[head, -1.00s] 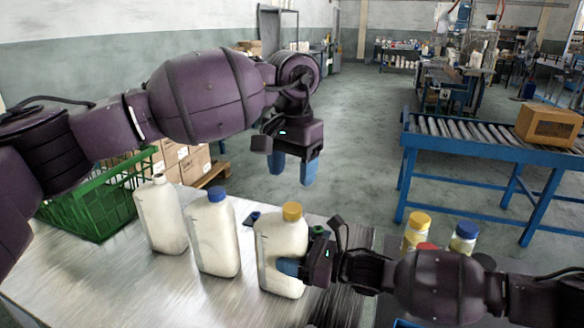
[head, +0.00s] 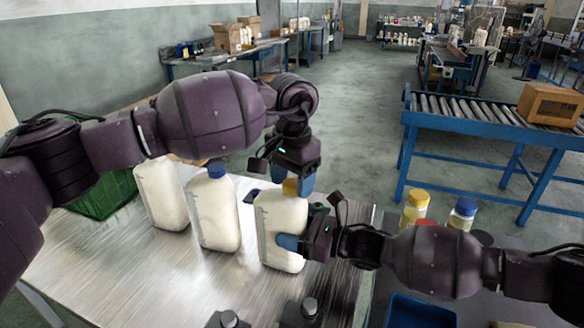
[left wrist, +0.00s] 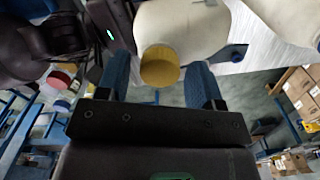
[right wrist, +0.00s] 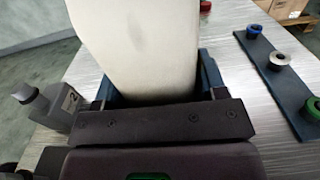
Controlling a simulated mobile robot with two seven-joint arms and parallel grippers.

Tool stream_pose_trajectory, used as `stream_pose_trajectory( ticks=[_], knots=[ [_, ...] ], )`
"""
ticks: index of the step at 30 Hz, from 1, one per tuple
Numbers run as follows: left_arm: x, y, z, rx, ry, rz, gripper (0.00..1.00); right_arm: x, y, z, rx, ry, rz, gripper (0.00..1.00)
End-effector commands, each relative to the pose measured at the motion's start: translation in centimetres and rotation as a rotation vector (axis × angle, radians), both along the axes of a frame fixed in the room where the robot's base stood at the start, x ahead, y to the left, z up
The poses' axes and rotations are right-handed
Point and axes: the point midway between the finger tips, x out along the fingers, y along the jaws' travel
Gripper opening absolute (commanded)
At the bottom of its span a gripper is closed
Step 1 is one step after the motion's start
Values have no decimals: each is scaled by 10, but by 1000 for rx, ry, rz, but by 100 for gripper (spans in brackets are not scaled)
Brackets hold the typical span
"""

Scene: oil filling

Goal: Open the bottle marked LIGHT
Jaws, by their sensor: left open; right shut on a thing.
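A milky white bottle with a yellow cap (head: 290,187) stands on the metal table; its body (head: 283,225) is gripped by my right gripper (head: 290,242). The right wrist view shows that bottle body (right wrist: 135,50) between the blue fingers. My left gripper (head: 298,180) is open, pointing down at the yellow cap. In the left wrist view the cap (left wrist: 160,67) sits between the two open fingers, with a gap at its right. A blue-capped bottle (head: 213,215) and another white bottle (head: 163,200), its top hidden by my left arm, stand to the left. I cannot read any marking.
A dark blue strip (right wrist: 270,75) with several coloured rings lies on the table beside the gripped bottle. Small bottles with yellow (head: 414,205) and blue (head: 462,213) caps stand at the right. A blue bin (head: 420,312) is at the front. The table's front left is clear.

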Motion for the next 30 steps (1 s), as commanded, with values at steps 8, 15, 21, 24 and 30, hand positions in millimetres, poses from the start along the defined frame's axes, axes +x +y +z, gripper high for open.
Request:
stream_pose_trajectory(
  ticks=[8,15,21,24,30],
  knots=[
    [0,0,-2,-1,-1,0,60,0,0,0,-1,1,0,0],
    [0,0,-2,-1,-1,0,30,0,0,0,-1,1,0,0],
    [0,0,-2,-1,-1,0,8,0,0,0,-1,1,0,0],
    [0,0,-2,-1,-1,0,8,0,0,-1,-1,1,0,0],
    [0,0,-2,0,-1,102,8,0,0,-1,-1,1,0,0]
  ],
)
